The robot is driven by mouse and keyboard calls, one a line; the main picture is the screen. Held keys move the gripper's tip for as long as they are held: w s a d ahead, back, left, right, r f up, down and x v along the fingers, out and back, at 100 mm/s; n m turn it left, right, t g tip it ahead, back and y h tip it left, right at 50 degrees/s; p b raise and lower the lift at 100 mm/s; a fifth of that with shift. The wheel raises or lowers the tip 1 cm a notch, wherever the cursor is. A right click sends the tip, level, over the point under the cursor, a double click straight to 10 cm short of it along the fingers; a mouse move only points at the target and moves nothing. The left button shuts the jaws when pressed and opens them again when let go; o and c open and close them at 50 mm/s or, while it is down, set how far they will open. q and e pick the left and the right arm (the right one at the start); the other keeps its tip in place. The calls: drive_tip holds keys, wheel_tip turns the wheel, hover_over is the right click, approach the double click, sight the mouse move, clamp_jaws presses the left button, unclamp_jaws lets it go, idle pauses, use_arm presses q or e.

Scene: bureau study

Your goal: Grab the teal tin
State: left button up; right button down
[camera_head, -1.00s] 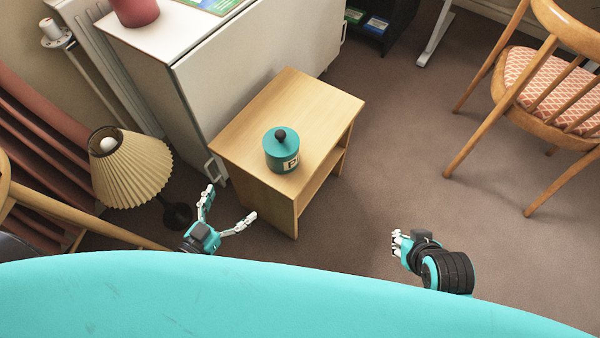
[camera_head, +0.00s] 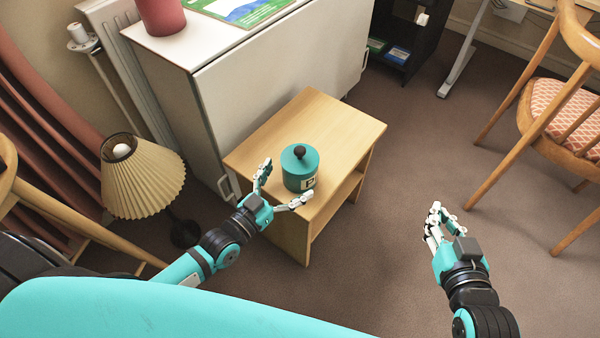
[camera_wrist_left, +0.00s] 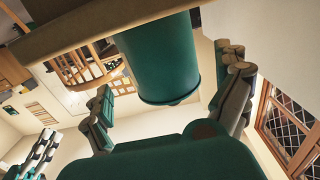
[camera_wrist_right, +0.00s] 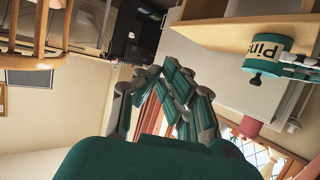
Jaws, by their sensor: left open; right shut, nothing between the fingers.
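The teal tin (camera_head: 298,172) with a dark round knob on its lid stands upright on a small wooden side table (camera_head: 335,125). My left gripper (camera_head: 281,184) is open at the near left side of the tin, with its fingers spread toward it. In the left wrist view the tin (camera_wrist_left: 160,60) shows large between the spread fingers (camera_wrist_left: 172,95); I cannot tell whether they touch it. My right gripper (camera_head: 437,222) is shut and empty over the floor, right of the table. The tin (camera_wrist_right: 268,58) with its lettered label also shows in the right wrist view.
A white cabinet (camera_head: 280,65) stands behind the table, with a red pot (camera_head: 161,15) on top. A floor lamp (camera_head: 142,178) is close to my left arm. A wooden chair (camera_head: 550,110) stands at right. Carpet (camera_head: 410,140) between table and chair is clear.

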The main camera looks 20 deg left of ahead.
sight(300, 166)
use_arm(q)
drive_tip(key=b+x, duration=0.1)
drive_tip(key=x, duration=0.3)
drive_tip(key=shift+w+b, duration=0.35)
drive_tip(key=shift+w, duration=0.05)
drive_tip(key=shift+w+d, duration=0.15)
drive_tip(key=shift+w, duration=0.15)
drive_tip(key=c, duration=1.1)
use_arm(e)
wheel_tip(300, 166, up, 8)
drive_tip(key=w+a+t+y, duration=0.1)
drive_tip(key=w+t, duration=0.1)
drive_tip(key=t, duration=0.2)
drive_tip(key=shift+a+f+t+y, duration=0.2)
drive_tip(key=shift+a+t+y, duration=0.15)
drive_tip(key=shift+t+y, duration=0.05)
